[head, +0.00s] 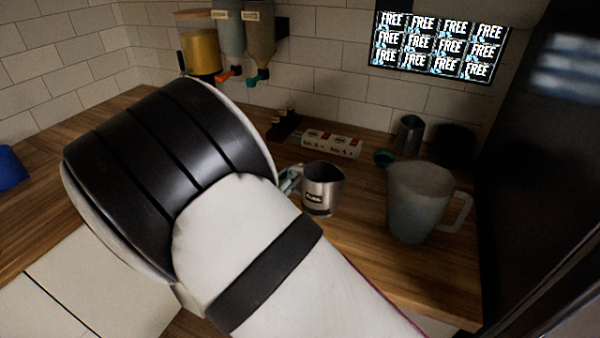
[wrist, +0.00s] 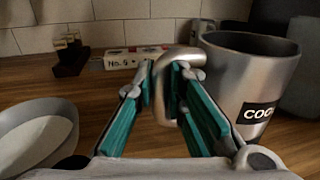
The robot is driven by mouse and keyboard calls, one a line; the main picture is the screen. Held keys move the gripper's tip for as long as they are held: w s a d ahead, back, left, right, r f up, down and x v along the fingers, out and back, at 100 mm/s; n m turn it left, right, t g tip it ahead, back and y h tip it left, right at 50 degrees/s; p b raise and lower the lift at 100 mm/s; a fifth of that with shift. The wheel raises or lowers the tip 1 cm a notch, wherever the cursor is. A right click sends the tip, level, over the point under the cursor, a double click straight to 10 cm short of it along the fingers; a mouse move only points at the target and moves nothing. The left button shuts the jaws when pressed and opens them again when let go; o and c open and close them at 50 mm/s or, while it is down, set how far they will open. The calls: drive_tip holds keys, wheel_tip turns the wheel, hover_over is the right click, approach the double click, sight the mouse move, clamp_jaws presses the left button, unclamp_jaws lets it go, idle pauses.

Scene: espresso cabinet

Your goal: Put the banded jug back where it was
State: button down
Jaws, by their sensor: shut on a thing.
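A steel jug (head: 321,190) with a black label stands upright at the middle of the head view. It also shows at the right of the wrist view (wrist: 232,82), its label partly cut off. My gripper (wrist: 169,82) is shut on the jug's handle (wrist: 161,100), one teal-padded finger on each side. In the head view my gripper (head: 290,181) is mostly hidden behind my arm. I cannot tell whether the jug's base touches the counter. A second steel jug (head: 409,134) stands at the back, by the wall; no band on it can be made out.
A large translucent pitcher (head: 420,200) stands right of the held jug. A white box with numbered labels (head: 330,144) and a small dark stand (head: 283,126) are behind. A pale round dish (wrist: 40,138) is left in the wrist view. Wooden counter (head: 360,240) in front is clear.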

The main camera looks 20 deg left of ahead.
drive_tip(key=shift+w+f, duration=0.55)
drive_tip(key=shift+f, duration=0.4)
drive_tip(key=shift+w+f, duration=0.5)
drive_tip(key=shift+f, duration=0.4)
drive_tip(key=c, duration=1.6)
unclamp_jaws()
drive_tip(key=shift+f, duration=0.15)
drive_tip(key=shift+c, duration=0.2)
drive_tip(key=shift+s+a, duration=0.1)
drive_tip(key=shift+s, duration=0.15)
drive_tip(key=v, duration=1.1)
drive_tip(key=shift+s, duration=0.25)
drive_tip(key=shift+a, duration=0.1)
